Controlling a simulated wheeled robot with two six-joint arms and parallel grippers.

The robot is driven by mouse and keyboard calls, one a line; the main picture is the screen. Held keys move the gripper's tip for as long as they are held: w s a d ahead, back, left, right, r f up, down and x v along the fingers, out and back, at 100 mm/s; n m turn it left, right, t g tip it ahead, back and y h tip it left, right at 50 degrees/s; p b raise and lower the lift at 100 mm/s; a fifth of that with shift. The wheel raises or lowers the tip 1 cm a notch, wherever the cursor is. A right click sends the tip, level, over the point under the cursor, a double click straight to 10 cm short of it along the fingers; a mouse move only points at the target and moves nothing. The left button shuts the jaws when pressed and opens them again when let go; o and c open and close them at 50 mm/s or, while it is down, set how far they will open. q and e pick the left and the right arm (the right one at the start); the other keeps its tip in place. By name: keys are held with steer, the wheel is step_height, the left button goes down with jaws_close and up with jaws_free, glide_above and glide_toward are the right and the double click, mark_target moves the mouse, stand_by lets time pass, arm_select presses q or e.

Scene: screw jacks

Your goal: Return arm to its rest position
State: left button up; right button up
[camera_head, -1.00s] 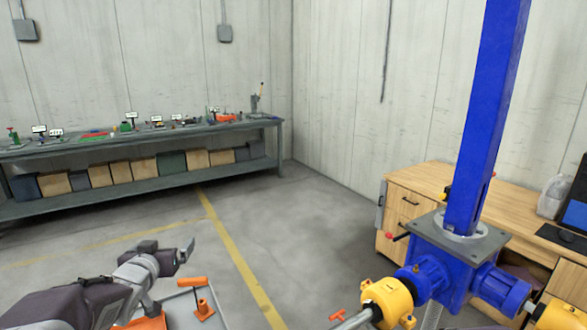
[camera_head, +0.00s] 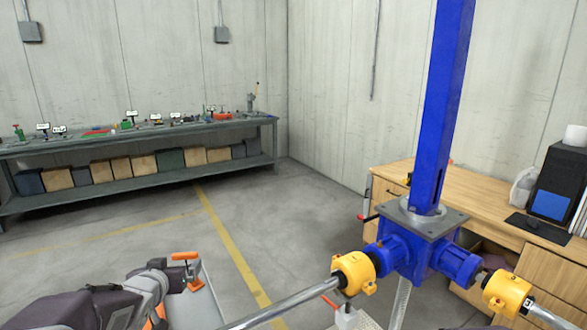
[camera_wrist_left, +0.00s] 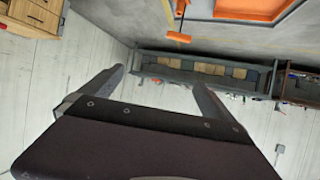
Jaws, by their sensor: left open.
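My left arm comes in at the lower left of the head view, with its gripper end (camera_head: 153,270) beside an orange T-handle (camera_head: 185,257), apparently apart from it. In the left wrist view the gripper's two dark fingers (camera_wrist_left: 158,78) are spread wide with nothing between them. That view is upside down. The orange handle (camera_wrist_left: 179,36) shows there beyond the fingers. My right arm and gripper are not in view.
A blue screw jack (camera_head: 415,245) with a tall column, yellow couplings (camera_head: 353,272) and metal shafts stands at right, before a wooden desk (camera_head: 395,178). A long grey workbench (camera_head: 140,191) stands along the back wall. Open floor lies between.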

arm_select(q)
steer(key=s+d+f+m+g+h, duration=0.1)
steer(key=s+d+f+g, duration=0.45)
steer(key=s+f, duration=0.45)
steer(key=s+d+f+m+g+h, duration=0.1)
steer(key=s+d+f+g, duration=0.6)
steer(key=s, duration=0.5)
step_height(320, 180, down, 24)
steer(key=s+t+b, duration=0.1)
steer(key=s+b, duration=0.1)
steer(key=b, duration=2)
step_height(320, 180, up, 29)
steer(key=p, duration=2.8)
steer(key=shift+s, duration=0.2)
